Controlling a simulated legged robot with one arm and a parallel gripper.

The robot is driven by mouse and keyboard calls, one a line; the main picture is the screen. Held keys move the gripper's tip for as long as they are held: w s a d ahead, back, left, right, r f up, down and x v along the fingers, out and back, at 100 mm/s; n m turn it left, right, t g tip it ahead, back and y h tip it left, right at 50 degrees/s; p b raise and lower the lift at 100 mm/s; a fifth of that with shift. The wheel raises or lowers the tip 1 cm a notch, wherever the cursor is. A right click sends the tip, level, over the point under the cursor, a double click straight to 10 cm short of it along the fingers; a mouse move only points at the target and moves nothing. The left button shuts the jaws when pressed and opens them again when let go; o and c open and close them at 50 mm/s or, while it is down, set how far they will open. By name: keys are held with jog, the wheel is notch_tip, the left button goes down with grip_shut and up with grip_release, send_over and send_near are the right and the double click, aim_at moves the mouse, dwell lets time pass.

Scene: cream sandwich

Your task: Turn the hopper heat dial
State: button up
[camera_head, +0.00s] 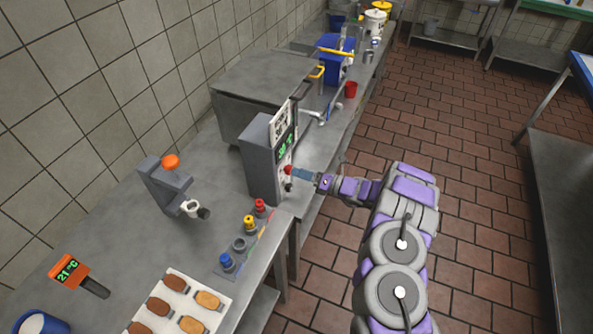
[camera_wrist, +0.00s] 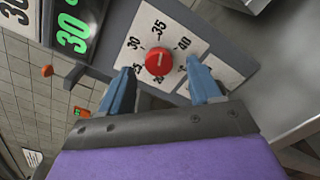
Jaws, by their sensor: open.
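The heat dial is a red round knob (camera_wrist: 158,62) on a white scale plate in the wrist view. Numbers such as 30, 35 and 40 are printed around it. The dial sits on the front of a grey control box (camera_head: 262,166), where it shows small and red in the head view (camera_head: 288,170). My gripper (camera_wrist: 160,88) is open, with one blue finger on each side just below the knob in the wrist view. I cannot tell whether a finger touches the knob. A green display reading 30 (camera_wrist: 74,32) is beside the scale.
A large grey metal hopper box (camera_head: 255,85) stands behind the control box. The tiled floor at right is clear.

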jog(key=p+v, duration=0.2)
jog(key=v, duration=1.3)
jog(key=shift+w, duration=0.1)
